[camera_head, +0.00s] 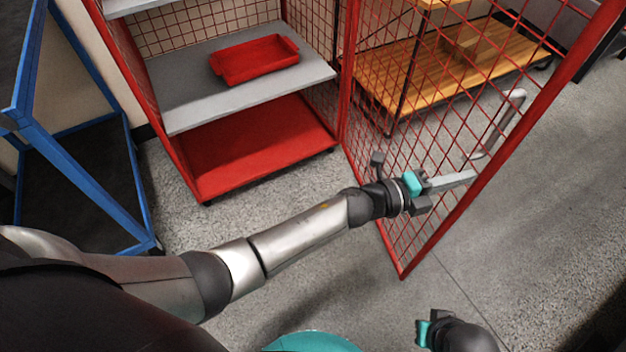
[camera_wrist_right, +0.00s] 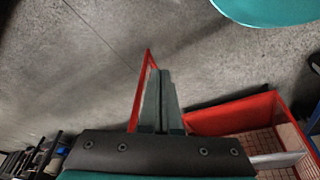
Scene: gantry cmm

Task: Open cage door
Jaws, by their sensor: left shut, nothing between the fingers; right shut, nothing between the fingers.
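The red mesh cage door (camera_head: 430,130) stands swung out to the right of the red cage (camera_head: 180,130), whose front is open. A grey bar handle (camera_head: 513,118) shows near the door's outer edge. My left gripper (camera_head: 470,177) is shut with nothing in it, at the door's mesh just below the handle. I cannot tell whether its fingertips touch the door. My right gripper (camera_wrist_right: 160,102) is shut and empty in the right wrist view, pointing over the floor. In that view part of the door's red frame (camera_wrist_right: 148,62) shows behind its fingers.
A red tray (camera_head: 254,60) lies on the cage's grey shelf (camera_head: 190,110). A blue-framed rack (camera_head: 75,150) stands at the left. A wooden-topped cart (camera_head: 385,75) shows through the door mesh. The concrete floor (camera_head: 540,220) right of the door is clear.

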